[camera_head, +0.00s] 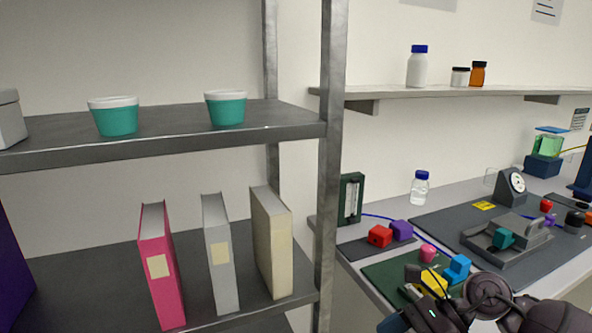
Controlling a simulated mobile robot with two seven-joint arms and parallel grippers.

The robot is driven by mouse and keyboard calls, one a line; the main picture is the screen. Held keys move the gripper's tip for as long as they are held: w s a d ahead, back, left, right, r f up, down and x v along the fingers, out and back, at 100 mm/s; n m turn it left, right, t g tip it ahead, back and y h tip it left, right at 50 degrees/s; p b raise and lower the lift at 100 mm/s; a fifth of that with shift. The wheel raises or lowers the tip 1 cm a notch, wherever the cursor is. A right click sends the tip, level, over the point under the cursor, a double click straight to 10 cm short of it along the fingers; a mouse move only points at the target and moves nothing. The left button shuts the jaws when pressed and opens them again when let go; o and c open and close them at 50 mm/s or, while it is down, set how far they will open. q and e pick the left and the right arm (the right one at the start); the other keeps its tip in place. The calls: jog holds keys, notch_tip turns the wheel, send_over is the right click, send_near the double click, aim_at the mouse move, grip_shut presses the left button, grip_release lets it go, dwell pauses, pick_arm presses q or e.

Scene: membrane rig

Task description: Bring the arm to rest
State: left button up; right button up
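One of my arms, dark with round joints, comes in at the bottom right edge, and I take it as my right arm. Its gripper (426,292) is over the near part of the bench, by a yellow block (433,281). Dark finger-like parts show beside the yellow block, but I cannot tell whether they touch it or how far apart they are. The arm hides part of the bench's front. My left arm and gripper are not in view.
A metal shelf (300,118) with teal tubs (225,109) and upright binders (220,255) stands left, its post close to the bench. The bench holds coloured blocks (380,236), a grey fixture (506,241) and a gauge (513,186). A wall shelf (430,93) carries bottles.

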jog(key=s+d+f+n+t+h, duration=0.3)
jog(key=d+f+n+t+h, duration=0.2)
jog(key=f+n+t, duration=0.65)
jog(key=s+d+f+n+t+h, duration=0.35)
jog(key=f+n+t, duration=0.25)
jog(key=n, duration=1)
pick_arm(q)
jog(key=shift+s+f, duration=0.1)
pick_arm(e)
jog(key=s+d+f+m+g+h, duration=0.2)
jog(key=s+f+m+g+h, duration=0.1)
jog(key=s+f+m, duration=0.4)
jog(key=shift+s+d+f+g, duration=0.15)
jog(key=shift+s+f+g, duration=0.25)
jog(key=shift+g, duration=0.25)
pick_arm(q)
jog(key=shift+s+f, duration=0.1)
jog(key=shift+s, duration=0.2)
pick_arm(e)
jog(key=shift+m, duration=0.25)
